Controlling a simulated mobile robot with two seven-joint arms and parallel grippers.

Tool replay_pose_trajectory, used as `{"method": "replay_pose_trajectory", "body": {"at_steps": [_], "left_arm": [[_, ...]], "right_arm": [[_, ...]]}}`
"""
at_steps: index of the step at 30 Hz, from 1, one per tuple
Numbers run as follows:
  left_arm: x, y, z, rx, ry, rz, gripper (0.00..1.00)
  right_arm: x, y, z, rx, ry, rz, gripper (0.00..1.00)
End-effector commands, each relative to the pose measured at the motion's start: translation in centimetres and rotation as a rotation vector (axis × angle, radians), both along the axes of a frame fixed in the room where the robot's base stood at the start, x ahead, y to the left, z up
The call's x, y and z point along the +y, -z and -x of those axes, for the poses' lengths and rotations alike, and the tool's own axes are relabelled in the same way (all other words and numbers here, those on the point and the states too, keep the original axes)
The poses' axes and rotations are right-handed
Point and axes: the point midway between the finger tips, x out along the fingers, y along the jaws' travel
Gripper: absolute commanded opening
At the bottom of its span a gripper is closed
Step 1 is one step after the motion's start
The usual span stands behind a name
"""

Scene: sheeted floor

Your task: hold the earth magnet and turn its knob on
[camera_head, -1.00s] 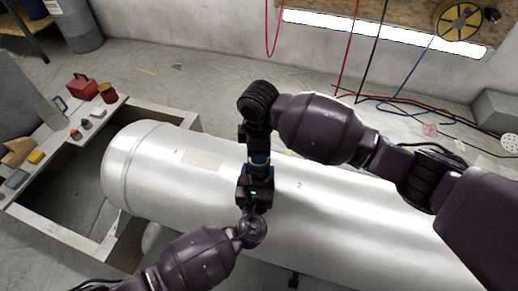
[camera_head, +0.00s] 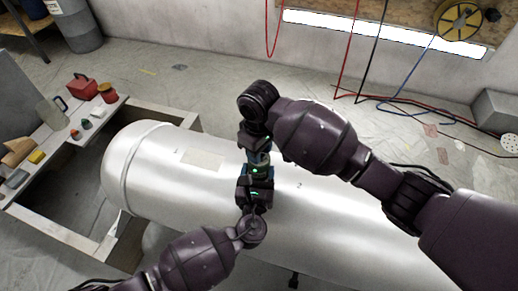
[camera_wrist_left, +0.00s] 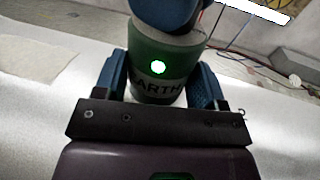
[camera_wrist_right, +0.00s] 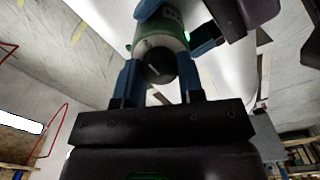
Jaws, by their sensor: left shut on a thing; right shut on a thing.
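The earth magnet (camera_head: 261,160) is a small green cylinder with a pale band lettered EARTH. It stands on the large silver tank (camera_head: 330,198). A round green light (camera_wrist_left: 158,67) glows on its side in the left wrist view. My left gripper (camera_wrist_left: 160,76) is shut around its body, one blue finger on each side. The magnet's dark round knob (camera_wrist_right: 160,66) shows in the right wrist view between the blue fingers of my right gripper (camera_wrist_right: 160,73), which is shut on it from the far side. The knob is mostly hidden in the head view.
A bench (camera_head: 58,160) at the left carries a red box (camera_head: 82,88), a clear jug (camera_head: 50,112) and several small items. The floor behind the tank is mostly clear.

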Motion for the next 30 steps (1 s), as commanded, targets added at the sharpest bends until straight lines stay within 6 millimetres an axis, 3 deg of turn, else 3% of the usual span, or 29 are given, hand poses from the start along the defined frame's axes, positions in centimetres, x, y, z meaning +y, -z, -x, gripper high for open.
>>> {"method": "replay_pose_trajectory", "body": {"at_steps": [15,16,21,30], "left_arm": [[0.02,0.04,0.03,0.001,0.0,-0.001,0.3],[0.02,0.04,0.03,0.001,0.0,-0.001,0.3],[0.01,0.04,0.03,0.001,0.0,-0.001,0.3],[0.01,0.04,0.03,0.001,0.0,-0.001,0.3]], "right_arm": [[-0.02,-0.07,-0.06,-0.002,0.022,0.0,0.11],[-0.02,-0.07,-0.06,-0.002,0.022,0.0,0.37],[-0.02,-0.05,-0.05,-0.002,0.021,0.0,0.62],[0.0,-0.15,-0.03,-0.001,0.02,-0.001,0.62]]}}
